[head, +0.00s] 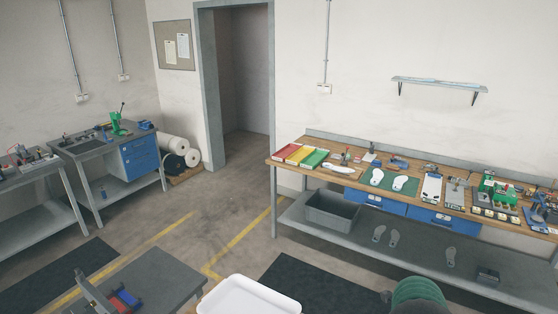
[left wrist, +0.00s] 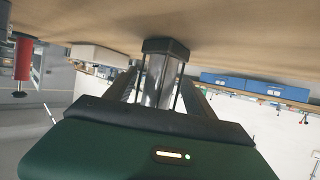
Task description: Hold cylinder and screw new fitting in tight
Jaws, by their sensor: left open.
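A cylinder with a clear or shiny body (left wrist: 160,82) and a dark square end cap (left wrist: 165,47) shows in the left wrist view, its cap against a tan surface (left wrist: 120,22) that fills the top of that view. My left gripper (left wrist: 158,88) is open. Its two dark fingers lie on either side of the cylinder, and I cannot tell whether they touch it. My green gripper body hides the cylinder's near end. I cannot make out a new fitting in either view. My right gripper is not in view.
The left wrist view also shows a red cylindrical part (left wrist: 22,60) at the left. In the head view are a grey table (head: 160,278), a white tray (head: 250,296), a long wooden workbench (head: 330,172) with tools and insoles, and open floor (head: 190,245).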

